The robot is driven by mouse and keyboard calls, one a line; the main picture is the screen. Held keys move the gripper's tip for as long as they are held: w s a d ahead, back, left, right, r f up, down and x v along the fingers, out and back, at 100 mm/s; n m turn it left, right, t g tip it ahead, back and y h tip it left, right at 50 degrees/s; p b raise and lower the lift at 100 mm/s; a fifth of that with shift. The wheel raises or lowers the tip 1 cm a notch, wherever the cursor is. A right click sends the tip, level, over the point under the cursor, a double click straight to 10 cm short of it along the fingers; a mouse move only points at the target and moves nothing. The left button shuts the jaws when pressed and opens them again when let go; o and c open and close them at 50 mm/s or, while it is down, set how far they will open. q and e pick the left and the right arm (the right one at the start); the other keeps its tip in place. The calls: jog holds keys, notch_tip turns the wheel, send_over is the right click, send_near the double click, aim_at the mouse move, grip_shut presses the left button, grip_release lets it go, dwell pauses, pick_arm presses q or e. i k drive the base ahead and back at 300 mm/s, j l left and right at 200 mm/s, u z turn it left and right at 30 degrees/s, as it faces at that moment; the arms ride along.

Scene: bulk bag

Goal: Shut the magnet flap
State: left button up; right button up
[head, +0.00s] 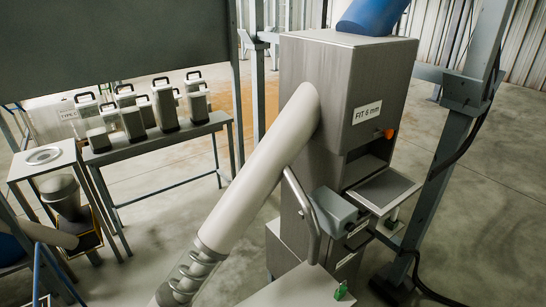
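A steel cabinet (313,75) labelled "FIT 6 mm" stands right of centre. Its front has a dark recess (368,163) under an orange knob (389,133). A flat grey panel with a raised rim (384,190) juts out roughly level below the recess; I cannot tell whether it is the magnet flap or a fixed tray. A grey box (335,212) sits on the cabinet's front, left of the panel. No label names the flap. Neither of my grippers is in view, and nothing is seen touching the panel.
A thick pale tube (255,170) slants up to the cabinet's left side. A bent grey rail (303,215) stands before the cabinet. A steel post (440,170) with a cable rises at right. Several canisters (163,103) stand on a bench at left. Bare floor (490,210) shows at right.

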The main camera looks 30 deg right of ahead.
aim_at(381, 193)
jog(key=z, duration=1.25)
